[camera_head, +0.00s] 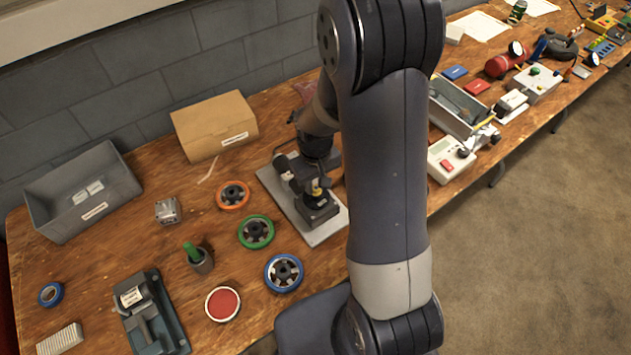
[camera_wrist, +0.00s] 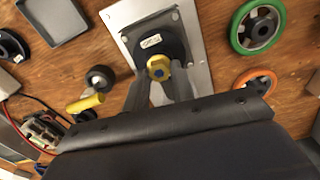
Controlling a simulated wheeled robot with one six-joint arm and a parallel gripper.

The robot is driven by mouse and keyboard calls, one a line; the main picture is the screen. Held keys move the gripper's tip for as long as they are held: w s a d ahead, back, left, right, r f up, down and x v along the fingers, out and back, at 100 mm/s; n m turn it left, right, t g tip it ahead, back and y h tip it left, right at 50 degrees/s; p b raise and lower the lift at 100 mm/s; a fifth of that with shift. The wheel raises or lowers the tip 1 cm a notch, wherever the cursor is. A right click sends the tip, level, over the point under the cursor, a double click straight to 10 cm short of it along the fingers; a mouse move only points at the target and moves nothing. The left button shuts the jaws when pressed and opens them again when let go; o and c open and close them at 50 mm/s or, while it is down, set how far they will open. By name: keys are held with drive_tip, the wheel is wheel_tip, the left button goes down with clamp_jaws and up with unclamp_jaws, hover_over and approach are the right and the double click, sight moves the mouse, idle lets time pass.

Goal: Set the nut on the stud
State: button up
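A yellow hex nut (camera_wrist: 158,67) shows between the fingertips of my gripper (camera_wrist: 160,76) in the wrist view. The fingers meet its two sides and look shut on it. The nut is over a black labelled base (camera_wrist: 150,42) on a grey metal plate (camera_wrist: 197,58). The nut's middle shows a bluish-grey spot, perhaps the stud's end; I cannot tell whether the nut is seated or just above. In the head view my gripper (camera_head: 315,182) points down at the black base (camera_head: 318,210) on the plate (camera_head: 330,234), and the nut is small and partly hidden.
Orange (camera_head: 233,195), green (camera_head: 256,232) and blue (camera_head: 284,273) handwheels stand left of the plate. A cardboard box (camera_head: 213,126) and a grey bin (camera_head: 82,205) stand farther left. A white instrument (camera_head: 449,164) and an open metal box (camera_head: 458,110) are at right.

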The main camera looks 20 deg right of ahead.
drive_tip(key=o, duration=0.4)
drive_tip(key=shift+r, duration=0.1)
wheel_tip(320, 180, up, 11)
drive_tip(key=shift+f+b, duration=0.2)
drive_tip(key=shift+b, duration=0.1)
idle(0.6)
